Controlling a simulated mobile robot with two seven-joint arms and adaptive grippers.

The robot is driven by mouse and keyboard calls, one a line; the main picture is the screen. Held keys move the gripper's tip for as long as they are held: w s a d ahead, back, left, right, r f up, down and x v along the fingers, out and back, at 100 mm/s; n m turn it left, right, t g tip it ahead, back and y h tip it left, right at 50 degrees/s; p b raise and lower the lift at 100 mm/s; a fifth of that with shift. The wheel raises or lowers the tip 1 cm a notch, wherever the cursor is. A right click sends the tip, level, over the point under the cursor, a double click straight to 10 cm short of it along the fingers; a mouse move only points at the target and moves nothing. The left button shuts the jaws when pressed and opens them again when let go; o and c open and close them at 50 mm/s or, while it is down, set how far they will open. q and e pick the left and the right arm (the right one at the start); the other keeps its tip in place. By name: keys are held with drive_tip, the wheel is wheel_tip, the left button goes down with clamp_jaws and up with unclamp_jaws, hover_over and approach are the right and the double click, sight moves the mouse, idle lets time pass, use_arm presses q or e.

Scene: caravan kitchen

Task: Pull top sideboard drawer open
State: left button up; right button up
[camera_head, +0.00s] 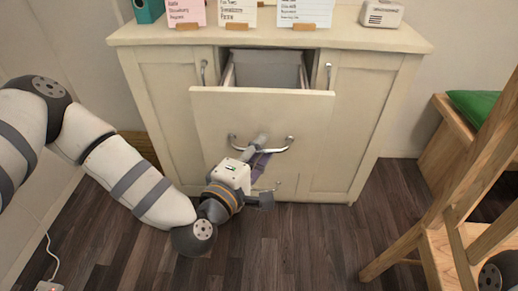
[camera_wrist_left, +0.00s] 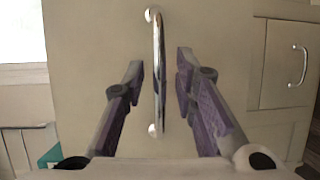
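The top drawer (camera_head: 225,105) of the cream sideboard (camera_head: 155,60) stands pulled out, with its empty-looking grey inside showing from above. Its chrome bar handle (camera_head: 284,147) is on the drawer front and also shows in the left wrist view (camera_wrist_left: 159,80), where it looks upright. My left gripper (camera_head: 258,148) is at the handle. In the left wrist view, its two purple-grey fingers (camera_wrist_left: 160,70) are apart, one on each side of the bar, with gaps showing. Whether a finger touches the bar is not clear. My right gripper is not in view.
Note cards (camera_head: 238,12) and a small white device (camera_head: 381,13) stand on the sideboard top. A wooden chair (camera_head: 450,220) and a bench (camera_head: 460,145) are at right. Dark floor (camera_head: 310,240) is clear in front.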

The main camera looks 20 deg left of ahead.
use_arm(q)
drive_tip(key=s+a+r, duration=0.1)
drive_tip(key=s, duration=1.1)
drive_tip(key=shift+a+r, duration=0.15)
drive_tip(key=shift+a, duration=0.05)
